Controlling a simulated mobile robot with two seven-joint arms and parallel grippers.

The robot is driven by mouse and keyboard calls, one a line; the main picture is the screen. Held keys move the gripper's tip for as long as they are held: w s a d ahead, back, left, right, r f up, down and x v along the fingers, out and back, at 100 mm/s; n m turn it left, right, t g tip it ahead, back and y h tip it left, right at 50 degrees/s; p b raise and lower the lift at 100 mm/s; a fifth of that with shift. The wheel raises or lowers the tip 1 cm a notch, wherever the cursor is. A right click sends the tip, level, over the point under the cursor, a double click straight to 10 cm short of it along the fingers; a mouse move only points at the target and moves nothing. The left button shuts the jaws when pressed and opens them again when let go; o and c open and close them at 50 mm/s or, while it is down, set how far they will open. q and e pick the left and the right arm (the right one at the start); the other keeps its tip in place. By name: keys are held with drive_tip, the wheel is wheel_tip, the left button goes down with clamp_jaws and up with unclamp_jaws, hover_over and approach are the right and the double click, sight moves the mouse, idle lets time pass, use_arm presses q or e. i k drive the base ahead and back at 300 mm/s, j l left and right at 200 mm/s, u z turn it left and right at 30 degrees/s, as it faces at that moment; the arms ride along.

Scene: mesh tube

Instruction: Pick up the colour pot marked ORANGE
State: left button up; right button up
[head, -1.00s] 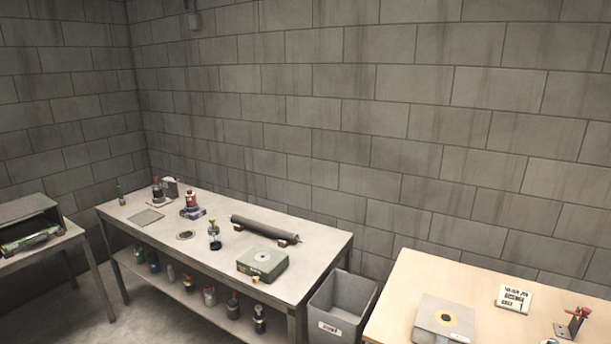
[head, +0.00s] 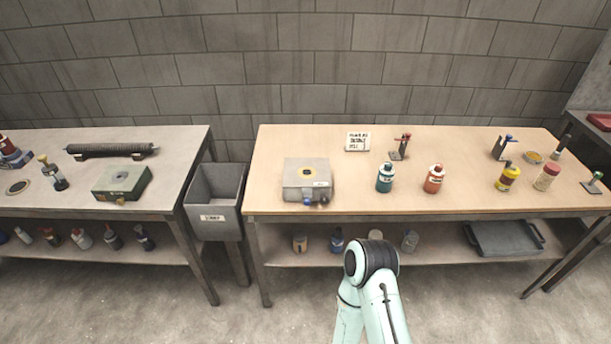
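An orange-red pot (head: 434,178) with a pale cap and a small label stands upright on the light wooden table (head: 280,150). Its label is too small to read, so I cannot confirm that it says ORANGE. A teal pot (head: 385,178) of similar shape stands just left of it. A mint-green link of my own arm shows at the bottom middle, below the table edge. Neither gripper shows.
A grey box (head: 306,172) and a white card (head: 358,141) with unreadable print are on the table's left half. A red-topped stand (head: 401,146) is behind the pots. A grey bin (head: 216,190) stands between this table and the grey bench. A shelf below holds jars and a tray (head: 505,238).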

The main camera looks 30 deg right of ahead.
sight(433, 179)
drive_tip(key=z, duration=2)
drive_tip(key=i+l+u, duration=0.1)
drive_tip(key=u, duration=0.25)
drive_tip(key=i+l+u, duration=0.15)
drive_tip(key=u, duration=0.25)
drive_tip(key=i+l+u, duration=0.1)
drive_tip(key=u, duration=0.25)
